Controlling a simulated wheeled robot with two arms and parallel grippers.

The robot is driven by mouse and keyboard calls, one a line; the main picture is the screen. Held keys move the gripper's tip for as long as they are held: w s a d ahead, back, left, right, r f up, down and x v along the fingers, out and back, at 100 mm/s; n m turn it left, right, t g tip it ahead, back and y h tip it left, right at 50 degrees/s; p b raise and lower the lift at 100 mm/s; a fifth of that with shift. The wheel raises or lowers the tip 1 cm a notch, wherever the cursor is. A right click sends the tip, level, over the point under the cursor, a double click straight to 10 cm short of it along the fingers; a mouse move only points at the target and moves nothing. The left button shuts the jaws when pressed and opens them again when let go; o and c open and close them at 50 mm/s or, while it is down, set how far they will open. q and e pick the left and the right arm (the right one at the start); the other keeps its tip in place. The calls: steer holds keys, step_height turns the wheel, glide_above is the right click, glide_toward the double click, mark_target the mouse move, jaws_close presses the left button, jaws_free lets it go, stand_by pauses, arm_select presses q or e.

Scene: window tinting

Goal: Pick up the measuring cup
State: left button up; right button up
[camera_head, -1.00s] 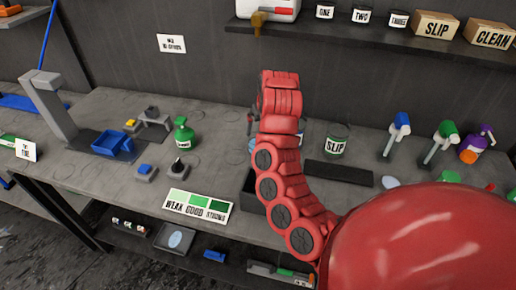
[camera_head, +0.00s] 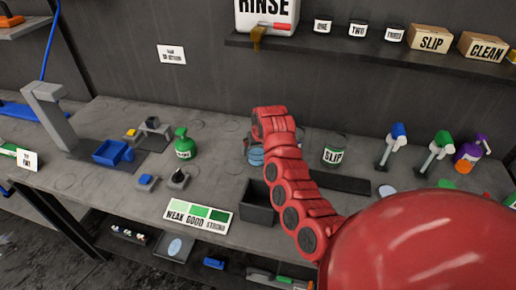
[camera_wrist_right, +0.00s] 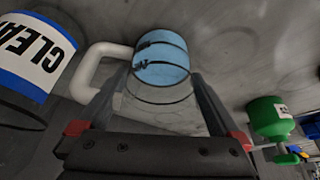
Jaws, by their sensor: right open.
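The measuring cup (camera_wrist_right: 162,62) is a clear cup with a white handle, dark markings and blue contents. In the right wrist view it stands between the fingers of my open right gripper (camera_wrist_right: 157,84), with the handle towards the left finger. I cannot tell whether either finger touches it. In the head view a small blue part of the cup (camera_head: 256,157) shows beside my red right arm, on the grey bench. The arm hides most of the right gripper there. My left gripper is not in view.
A container labelled CLEAN (camera_wrist_right: 38,62) stands close left of the cup in the wrist view. A green bottle (camera_head: 184,144) stands left on the bench, and a SLIP container (camera_head: 335,150) stands right. A dark open bin (camera_head: 258,205) is at the front edge.

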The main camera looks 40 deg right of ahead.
steer(key=shift+x, duration=0.9)
steer(key=c, duration=1.2)
steer(key=shift+c, duration=0.2)
steer(key=shift+r, duration=0.1)
